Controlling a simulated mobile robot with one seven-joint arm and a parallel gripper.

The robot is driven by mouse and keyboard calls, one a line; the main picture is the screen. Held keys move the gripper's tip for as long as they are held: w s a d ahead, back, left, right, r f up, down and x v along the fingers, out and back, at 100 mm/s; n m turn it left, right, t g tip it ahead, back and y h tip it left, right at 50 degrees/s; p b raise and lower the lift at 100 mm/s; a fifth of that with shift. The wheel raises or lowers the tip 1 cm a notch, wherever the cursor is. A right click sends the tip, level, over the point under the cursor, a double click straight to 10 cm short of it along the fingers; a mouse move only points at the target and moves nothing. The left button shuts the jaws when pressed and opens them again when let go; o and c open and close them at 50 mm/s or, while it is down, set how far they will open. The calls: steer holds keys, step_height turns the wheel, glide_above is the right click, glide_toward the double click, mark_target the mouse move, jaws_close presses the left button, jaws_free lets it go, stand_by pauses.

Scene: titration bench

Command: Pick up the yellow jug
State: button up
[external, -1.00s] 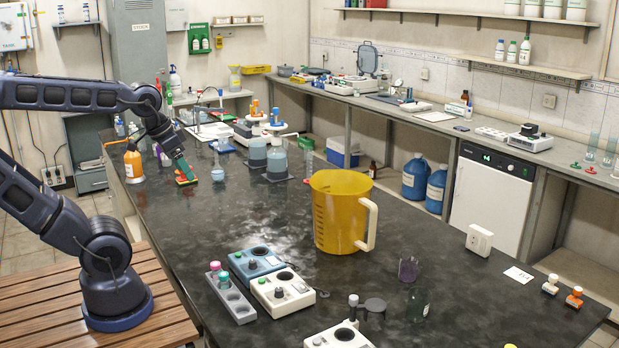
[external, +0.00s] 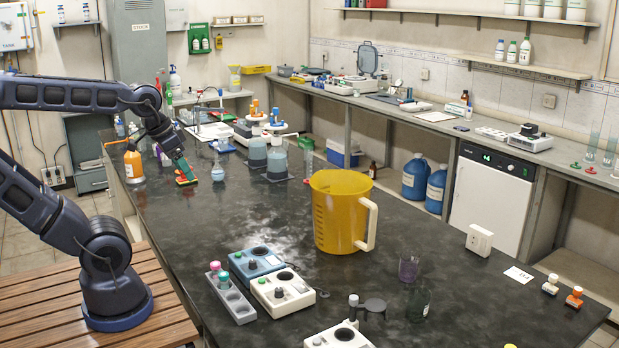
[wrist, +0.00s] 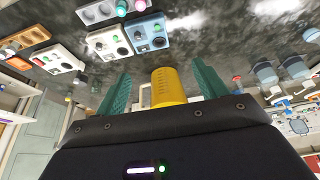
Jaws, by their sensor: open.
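The yellow jug (external: 333,212) stands upright on the dark bench top, with a pale handle on its right side. My gripper (external: 186,180) is over the bench well to the left of the jug and apart from it. In the wrist view the jug (wrist: 167,86) shows farther off, between the two green fingers of my gripper (wrist: 160,92). The fingers are apart and nothing is between their tips. The jug's lower edge in the wrist view is cut off by the dark gripper body.
Stirrer-like devices (external: 283,291) and a grey rack (external: 232,298) stand in front of the jug. Two dark small glasses (external: 408,268) are to its right, and a white socket box (external: 479,240) is beyond them. Flasks (external: 277,158) stand behind.

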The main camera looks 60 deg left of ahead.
steer(key=c, duration=0.8)
steer(key=shift+c, duration=0.2)
steer(key=shift+w, duration=0.1)
steer(key=w+d+f+t+h, duration=0.15)
steer(key=w+d, duration=0.25)
steer(key=w, duration=0.6)
steer(key=w+d+f+t, duration=0.3)
steer(key=w+d, duration=0.1)
steer(key=w, duration=0.5)
steer(key=w+d+f+t+h, duration=0.15)
steer(key=w+d, duration=0.25)
steer(key=w, duration=0.6)
steer(key=w+d+f+t+y, duration=0.2)
steer(key=w+d+f+t, duration=0.25)
steer(key=f, duration=0.25)
steer(key=w+d+f+t+y, duration=0.25)
steer(key=w+d+f, duration=0.2)
steer(key=f, duration=0.25)
steer(key=w+a, duration=0.1)
steer(key=w, duration=1)
steer(key=shift+w+r+h, duration=0.2)
steer(key=shift+h, duration=0.25)
